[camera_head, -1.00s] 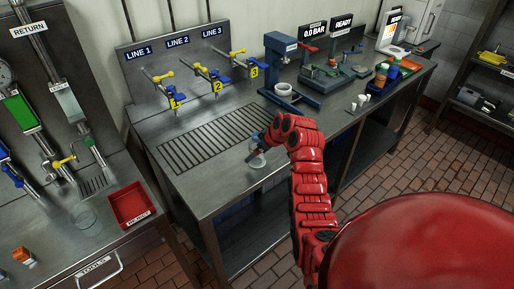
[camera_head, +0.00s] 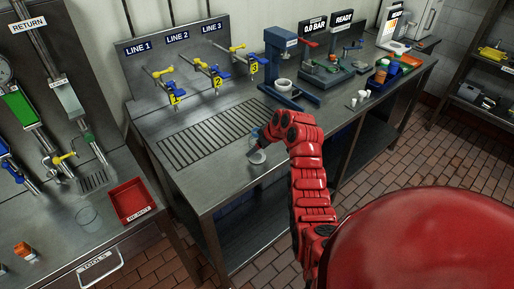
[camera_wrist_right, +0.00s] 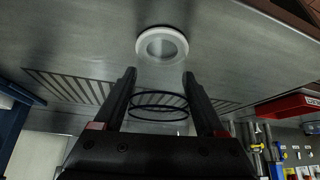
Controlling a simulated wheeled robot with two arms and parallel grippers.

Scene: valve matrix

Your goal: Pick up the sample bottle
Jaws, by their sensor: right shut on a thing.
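The sample bottle looks like a clear, see-through vessel (camera_head: 254,135); in the head view only part shows beside my right gripper (camera_head: 260,148). In the right wrist view, its dark round outlines (camera_wrist_right: 160,104) lie between the two fingers of my right gripper (camera_wrist_right: 160,77), which is shut on it. My left gripper is not in view.
A slotted drain grate (camera_head: 213,133) lies behind, below three numbered taps (camera_head: 215,75). A blue stand with a white cup (camera_head: 284,85) is to the right.

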